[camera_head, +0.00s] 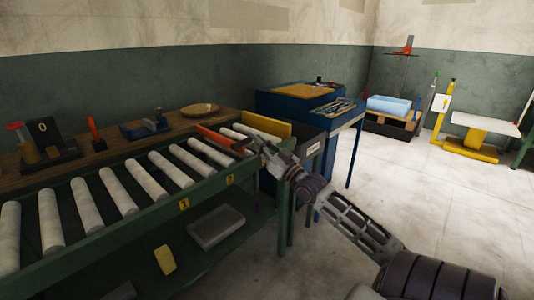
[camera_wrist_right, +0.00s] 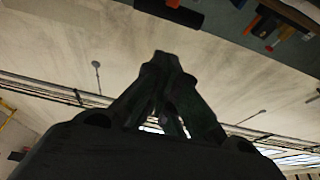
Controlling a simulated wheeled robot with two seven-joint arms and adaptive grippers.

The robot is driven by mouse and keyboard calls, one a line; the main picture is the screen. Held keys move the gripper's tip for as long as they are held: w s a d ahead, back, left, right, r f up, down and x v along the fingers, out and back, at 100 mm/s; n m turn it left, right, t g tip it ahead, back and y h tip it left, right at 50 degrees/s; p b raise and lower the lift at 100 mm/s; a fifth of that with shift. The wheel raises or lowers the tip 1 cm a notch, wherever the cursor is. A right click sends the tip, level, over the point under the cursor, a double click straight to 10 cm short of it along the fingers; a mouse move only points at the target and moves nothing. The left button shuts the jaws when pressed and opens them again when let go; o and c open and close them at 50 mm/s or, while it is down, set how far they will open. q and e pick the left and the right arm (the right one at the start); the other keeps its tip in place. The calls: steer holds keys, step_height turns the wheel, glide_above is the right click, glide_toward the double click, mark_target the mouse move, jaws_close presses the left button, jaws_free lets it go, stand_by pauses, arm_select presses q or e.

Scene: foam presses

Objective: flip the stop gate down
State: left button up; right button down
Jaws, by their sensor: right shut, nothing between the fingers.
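An orange-red bar (camera_head: 212,136), which looks like the stop gate, crosses the roller conveyor (camera_head: 150,200) near its right end. Its near end is dark and lies close to my right gripper. I cannot tell exactly how far the bar is tilted. My right gripper (camera_head: 259,142) is at the conveyor's near rail, just right of the bar; whether it touches the bar is unclear. In the right wrist view its fingers (camera_wrist_right: 167,62) are together with nothing between them. My left gripper is not in view.
A yellow block (camera_head: 267,124) stands at the conveyor's right end, behind my gripper. A wooden shelf (camera_head: 90,150) with tools and a bowl (camera_head: 200,109) runs behind the rollers. A blue bench (camera_head: 295,98) stands beyond. The floor at right is open.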

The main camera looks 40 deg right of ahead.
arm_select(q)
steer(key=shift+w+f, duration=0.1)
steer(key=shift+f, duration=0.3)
arm_select(e)
steer(key=v, duration=0.3)
steer(key=shift+s+f, duration=0.25)
steer(key=shift+f, duration=0.2)
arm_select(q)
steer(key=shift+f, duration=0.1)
